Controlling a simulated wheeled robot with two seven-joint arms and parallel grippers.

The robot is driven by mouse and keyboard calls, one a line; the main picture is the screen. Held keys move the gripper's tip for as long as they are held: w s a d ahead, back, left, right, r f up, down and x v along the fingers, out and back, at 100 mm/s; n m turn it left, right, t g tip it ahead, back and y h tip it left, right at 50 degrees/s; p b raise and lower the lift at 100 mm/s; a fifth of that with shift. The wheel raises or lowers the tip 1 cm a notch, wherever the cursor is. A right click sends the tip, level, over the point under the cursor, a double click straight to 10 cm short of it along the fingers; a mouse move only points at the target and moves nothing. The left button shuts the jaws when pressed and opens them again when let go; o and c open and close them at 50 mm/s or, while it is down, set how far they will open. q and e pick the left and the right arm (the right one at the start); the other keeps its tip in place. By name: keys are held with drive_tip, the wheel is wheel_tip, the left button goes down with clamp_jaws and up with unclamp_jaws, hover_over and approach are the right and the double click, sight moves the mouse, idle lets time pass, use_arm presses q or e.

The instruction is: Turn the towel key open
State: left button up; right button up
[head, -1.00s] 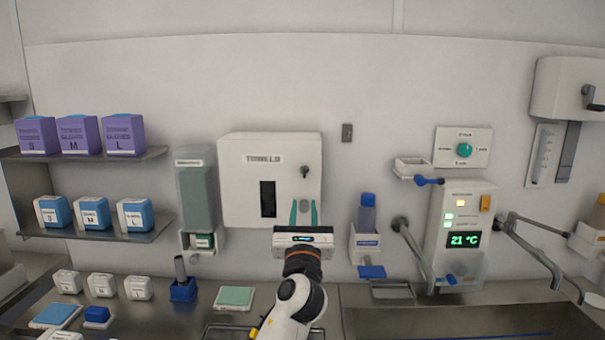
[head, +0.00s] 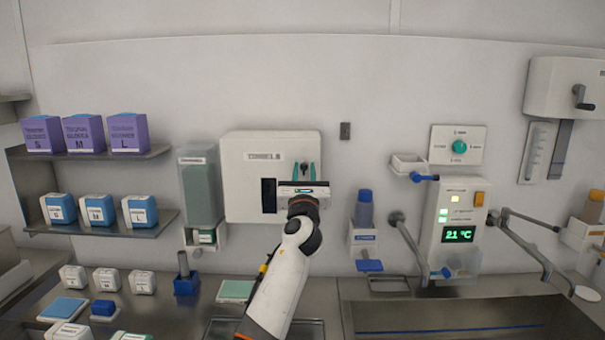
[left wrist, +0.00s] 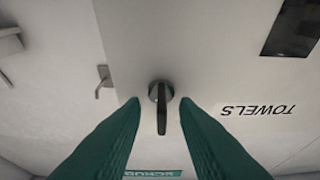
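The white towel dispenser (head: 242,190), marked TOWELS, hangs on the wall in the middle of the head view. Its dark key (left wrist: 161,105) shows in the left wrist view, on a round base on the dispenser's front, its handle in line with the fingers. My left gripper (head: 304,170) is in front of the dispenser's right part. Its green fingers are open, one tip on each side of the key in the left wrist view (left wrist: 161,100), with gaps between. I cannot tell how far the tips are from the front panel. My right gripper is out of view.
A soap dispenser (head: 199,190) hangs left of the towel dispenser. A blue-capped bottle (head: 365,212) in a wall holder is to the right. Shelves with glove boxes (head: 128,133) are at left, and a steel counter with a sink (head: 450,318) lies below.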

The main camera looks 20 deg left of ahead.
use_arm(q)
drive_tip(key=shift+a, duration=0.15)
drive_tip(key=shift+c, duration=0.4)
clamp_jaws()
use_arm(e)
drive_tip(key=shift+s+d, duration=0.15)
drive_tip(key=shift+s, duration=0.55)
